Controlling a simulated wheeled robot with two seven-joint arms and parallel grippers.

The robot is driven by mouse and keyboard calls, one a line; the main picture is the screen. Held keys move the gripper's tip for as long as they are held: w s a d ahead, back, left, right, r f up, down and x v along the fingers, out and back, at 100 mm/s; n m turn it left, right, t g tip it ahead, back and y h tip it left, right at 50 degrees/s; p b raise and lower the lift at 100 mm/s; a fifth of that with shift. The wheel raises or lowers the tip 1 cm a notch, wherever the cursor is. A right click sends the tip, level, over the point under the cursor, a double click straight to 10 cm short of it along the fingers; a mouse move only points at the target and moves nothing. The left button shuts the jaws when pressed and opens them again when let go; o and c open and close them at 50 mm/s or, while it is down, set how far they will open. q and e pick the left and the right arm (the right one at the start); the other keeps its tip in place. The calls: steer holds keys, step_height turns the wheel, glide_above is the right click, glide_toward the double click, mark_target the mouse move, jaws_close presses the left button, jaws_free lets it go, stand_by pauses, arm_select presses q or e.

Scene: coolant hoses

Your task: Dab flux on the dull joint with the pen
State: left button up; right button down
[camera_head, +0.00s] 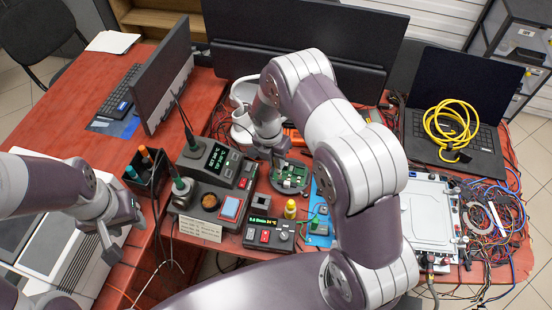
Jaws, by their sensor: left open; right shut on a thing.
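The green circuit board (291,177) sits on a round grey holder near the middle of the table. My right gripper (274,156) is over the board's left edge, pointing down, and is shut on a thin thing, apparently the flux pen. The pen is mostly hidden by the gripper, and I cannot tell whether its tip touches the board. The dull joint is too small to make out. My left gripper (114,243) is open and empty at the left, beyond the table's front edge.
A soldering station (210,172) and a small display unit (268,234) stand left and front of the board. A yellow-capped bottle (290,209) is close by. A black holder (146,174) stands left. A laptop (455,115) with yellow cable and tangled wires crowd the right.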

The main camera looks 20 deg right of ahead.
steer(key=shift+f, duration=0.4)
stand_by(0.3)
stand_by(1.0)
step_height(320, 180, up, 6)
steer(key=p, duration=0.5)
steer(key=shift+r, duration=0.15)
